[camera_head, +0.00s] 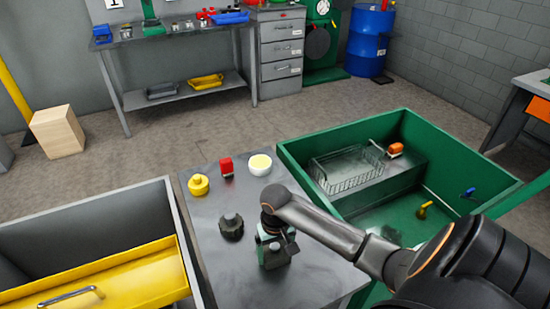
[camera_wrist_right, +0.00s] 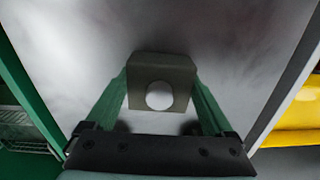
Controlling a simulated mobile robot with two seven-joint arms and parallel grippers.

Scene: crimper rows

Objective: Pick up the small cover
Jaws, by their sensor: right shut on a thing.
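My right gripper (camera_head: 273,254) points down over the grey table (camera_head: 225,285), right of the black knobbed piece (camera_head: 231,227). In the right wrist view, its two green fingers (camera_wrist_right: 160,92) are shut on a grey, block-like piece with a round pale spot, which I take to be the small cover (camera_wrist_right: 160,68). The fingers press on its left and right sides. In the head view the gripper mostly hides this piece, and I cannot tell whether it touches the table. My left gripper is not in view.
A yellow knobbed piece (camera_head: 198,185), a red block (camera_head: 227,167) and a white round dish with yellow inside (camera_head: 260,164) stand at the table's back. A green bin (camera_head: 455,160) with a wire basket (camera_head: 347,170) stands right. A grey bin (camera_head: 92,205) with a yellow tray (camera_head: 120,281) stands left.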

